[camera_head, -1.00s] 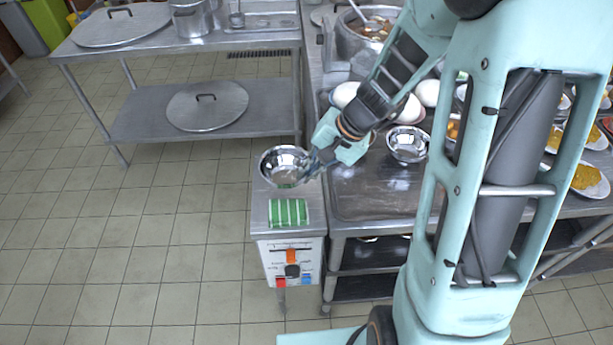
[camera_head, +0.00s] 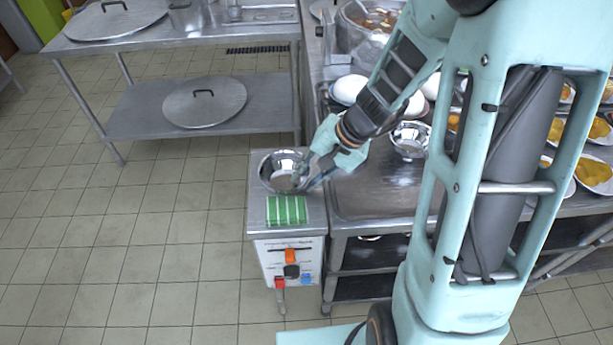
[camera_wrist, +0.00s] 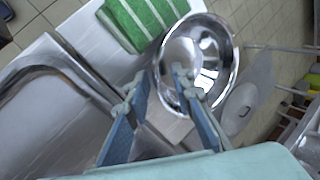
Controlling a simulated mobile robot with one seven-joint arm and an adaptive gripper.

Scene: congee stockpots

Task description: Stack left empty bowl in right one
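A shiny empty metal bowl (camera_head: 270,174) sits on the small steel-topped cabinet at the left, behind a green striped cloth. The other metal bowl (camera_head: 409,148) stands on the steel counter to the right, partly behind my arm. My gripper (camera_head: 308,178) is at the right rim of the left bowl with its fingers spread. In the wrist view my gripper (camera_wrist: 158,92) has one finger over the inside of the left bowl (camera_wrist: 222,50) and the other outside it, with a gap between them. The right bowl is not seen in the wrist view.
The green striped cloth (camera_head: 287,210) lies just in front of the left bowl. White plates with yellow food (camera_head: 594,172) stand at the right. A stockpot (camera_head: 362,32) is at the back. Bare counter (camera_head: 375,190) lies in front of the right bowl.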

